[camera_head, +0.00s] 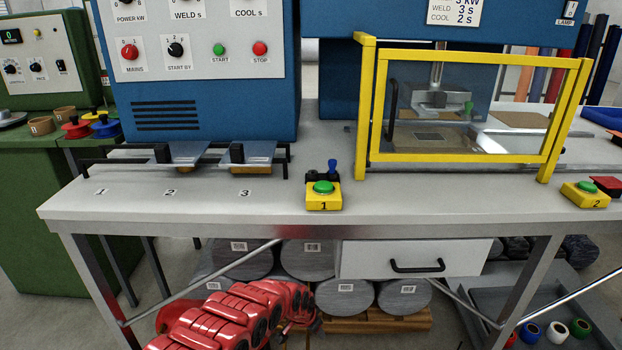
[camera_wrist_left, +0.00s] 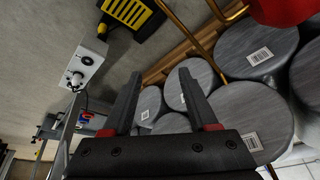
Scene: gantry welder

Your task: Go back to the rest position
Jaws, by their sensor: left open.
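In the left wrist view my left gripper (camera_wrist_left: 160,76) is open, its two dark fingers apart with nothing between them. Behind the fingers are grey cylinders with white barcode labels (camera_wrist_left: 265,55); I cannot tell the distance between them and the fingertips. Neither gripper can be made out in the head view. The blue welder cabinet (camera_head: 205,95) stands on the grey bench (camera_head: 250,200). The yellow-framed clear guard (camera_head: 365,110) stands upright at the front of the welding station, with a metal fixture behind it.
Green-topped yellow button boxes, number 1 (camera_head: 323,199) and number 2 (camera_head: 585,197), sit near the bench's front edge. Under the bench are a white drawer (camera_head: 416,259) and grey cylinders (camera_head: 345,297). A green cabinet (camera_head: 45,190) stands left. The bench front around the numbered marks is clear.

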